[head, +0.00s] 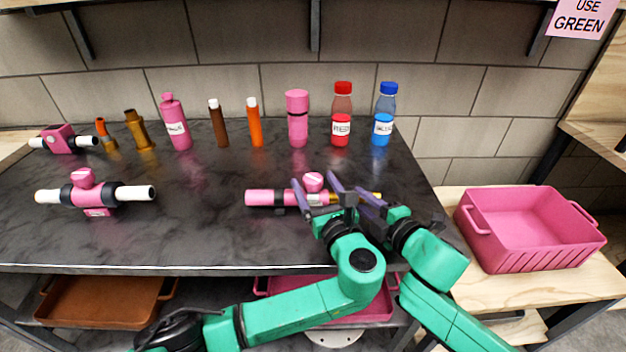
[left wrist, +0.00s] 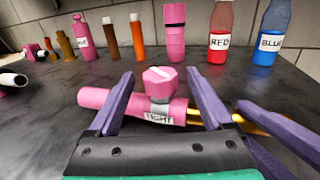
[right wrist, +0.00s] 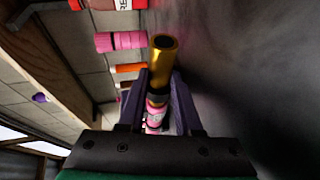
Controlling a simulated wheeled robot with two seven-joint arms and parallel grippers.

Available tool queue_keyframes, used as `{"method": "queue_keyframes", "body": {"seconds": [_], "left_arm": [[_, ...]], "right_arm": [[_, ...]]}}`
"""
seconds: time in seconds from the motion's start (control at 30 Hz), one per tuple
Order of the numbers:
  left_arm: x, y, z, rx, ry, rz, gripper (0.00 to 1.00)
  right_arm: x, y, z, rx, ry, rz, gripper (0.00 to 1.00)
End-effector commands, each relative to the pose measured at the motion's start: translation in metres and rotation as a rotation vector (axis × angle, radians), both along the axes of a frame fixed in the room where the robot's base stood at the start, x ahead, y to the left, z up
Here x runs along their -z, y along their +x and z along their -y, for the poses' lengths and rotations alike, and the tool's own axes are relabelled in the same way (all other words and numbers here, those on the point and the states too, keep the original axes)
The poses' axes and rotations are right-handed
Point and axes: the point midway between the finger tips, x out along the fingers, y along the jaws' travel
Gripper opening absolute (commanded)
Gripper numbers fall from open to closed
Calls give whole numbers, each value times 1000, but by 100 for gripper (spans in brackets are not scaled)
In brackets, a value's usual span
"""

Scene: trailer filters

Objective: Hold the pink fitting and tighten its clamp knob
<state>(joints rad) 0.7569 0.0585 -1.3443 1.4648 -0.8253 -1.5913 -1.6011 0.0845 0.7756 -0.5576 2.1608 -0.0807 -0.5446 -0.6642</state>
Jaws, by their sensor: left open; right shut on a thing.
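The pink fitting (head: 265,198) lies along the dark worktop near its front edge. My right gripper (head: 358,195) is shut on the fitting's brass end (right wrist: 163,50) at the right. The fingers hide part of the fitting in the head view.
Another pink fitting (head: 104,195) with white ends lies at left. Several bottles and tubes stand at the back, including a red bottle (head: 341,115) and a blue bottle (head: 384,115). A pink crate (head: 490,257) sits on the right bench. My two arms are close together at the front edge.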

Motion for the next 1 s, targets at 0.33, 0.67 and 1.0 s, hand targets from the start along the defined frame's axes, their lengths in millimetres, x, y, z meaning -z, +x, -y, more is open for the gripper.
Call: {"method": "queue_keyframes", "body": {"seconds": [0.33, 0.67, 1.0], "left_arm": [[0, 17, -5, 1, 0, -1, 84], [0, 17, -5, 1, 0, -1, 0], [1, 17, -6, 74, -3, -2, 0]], "right_arm": [[-1, 0, 0, 0, 0, 1, 0], [-1, 0, 0, 0, 0, 1, 0], [-1, 0, 0, 0, 1, 2, 0]]}}
